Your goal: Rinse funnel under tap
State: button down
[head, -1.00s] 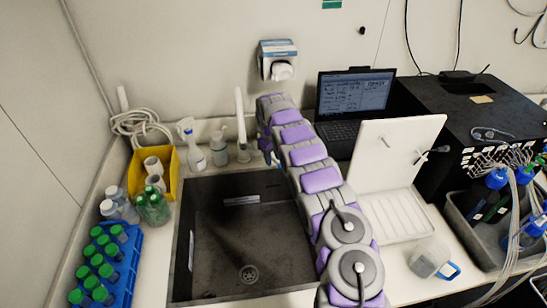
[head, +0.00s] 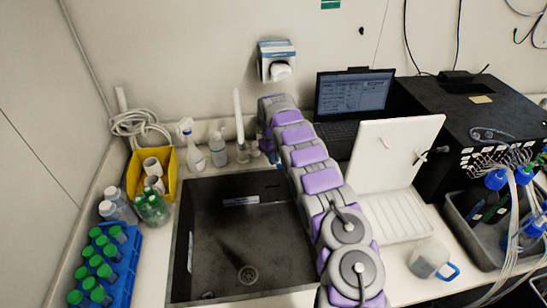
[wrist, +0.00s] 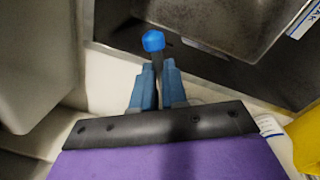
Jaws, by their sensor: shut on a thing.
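The dark sink (head: 205,235) lies in front of my arm, with a pale upright tap (head: 239,118) at its back edge. My gripper (head: 268,148) is at the sink's back edge, just right of the tap and partly hidden by my arm. In the wrist view my gripper (wrist: 158,75) has its blue fingers close together on a slim dark part. A bright blue knob (wrist: 153,41) shows just past the fingertips. I cannot tell whether it belongs to the tap. I cannot make out a funnel in either view.
Left of the sink are a yellow bin (head: 171,184), bottles and a blue tube rack (head: 128,262). A spray bottle (head: 193,155) stands behind. Right are a white drying board (head: 385,150), a jug (head: 430,258), a laptop (head: 352,95) and a black box (head: 470,110). The sink basin is empty.

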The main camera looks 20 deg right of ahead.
jog(key=shift+w+r, duration=0.15)
jog(key=shift+s+a+r+m+p, duration=0.15)
jog(key=shift+a+m+p, duration=0.3)
jog(key=shift+a+m, duration=0.75)
jog(key=c, duration=1.5)
grip_release()
jog(key=shift+c, duration=0.2)
jog(key=o, duration=0.4)
jog(key=shift+s+f, duration=0.1)
jog(key=shift+f, duration=0.1)
jog(key=shift+r, duration=0.1)
jog(key=r, duration=0.5)
jog(key=r+p, duration=0.1)
jog(key=r, duration=0.5)
jog(key=a+r+p, duration=0.1)
jog(key=r, duration=0.5)
